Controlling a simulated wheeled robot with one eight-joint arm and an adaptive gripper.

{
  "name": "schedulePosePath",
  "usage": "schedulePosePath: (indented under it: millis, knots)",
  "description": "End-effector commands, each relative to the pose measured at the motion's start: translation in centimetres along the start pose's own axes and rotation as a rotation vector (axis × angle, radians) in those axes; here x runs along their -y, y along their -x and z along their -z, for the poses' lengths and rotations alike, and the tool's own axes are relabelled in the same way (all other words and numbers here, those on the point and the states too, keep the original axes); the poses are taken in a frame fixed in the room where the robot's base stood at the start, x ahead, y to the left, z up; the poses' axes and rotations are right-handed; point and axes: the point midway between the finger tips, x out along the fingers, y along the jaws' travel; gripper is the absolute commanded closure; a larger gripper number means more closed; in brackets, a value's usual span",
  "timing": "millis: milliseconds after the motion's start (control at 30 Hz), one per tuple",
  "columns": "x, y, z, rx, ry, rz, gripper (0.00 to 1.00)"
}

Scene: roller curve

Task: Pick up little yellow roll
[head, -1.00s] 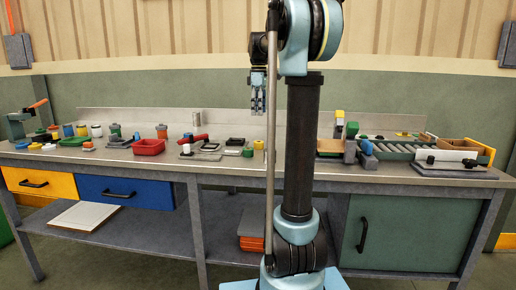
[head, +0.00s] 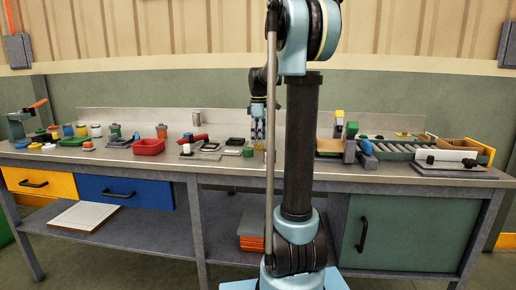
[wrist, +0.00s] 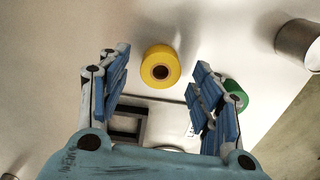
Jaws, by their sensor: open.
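The yellow roll (wrist: 162,65) lies on the pale bench top in the wrist view, a short ring with a dark round centre. It sits ahead of my gripper (wrist: 159,92), between the lines of its two blue-padded fingers and a little beyond their tips. The fingers are spread apart with nothing between them. In the head view my gripper (head: 258,139) points down, low over the bench, beside my column.
In the wrist view, a green round thing (wrist: 236,94) is close by the right finger. A dark square frame (wrist: 126,122) lies near the left finger. A metal cylinder (wrist: 297,44) stands at upper right. In the head view, a red tray (head: 149,147) is to the left, rollers (head: 408,151) right.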

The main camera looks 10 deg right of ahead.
Motion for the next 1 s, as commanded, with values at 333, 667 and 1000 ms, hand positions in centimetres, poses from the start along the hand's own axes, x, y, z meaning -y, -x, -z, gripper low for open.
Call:
schedulePosePath:
  millis: [333, 667, 1000]
  knots:
    - [0.0, -1.2, 0.05, 0.0, 0.001, 0.0, 0.41]
    - [0.02, -1.18, 0.1, 0.0, 0.001, 0.0, 0.87]
    - [0.02, -0.7, 0.13, 0.0, 0.002, 0.0, 0.87]
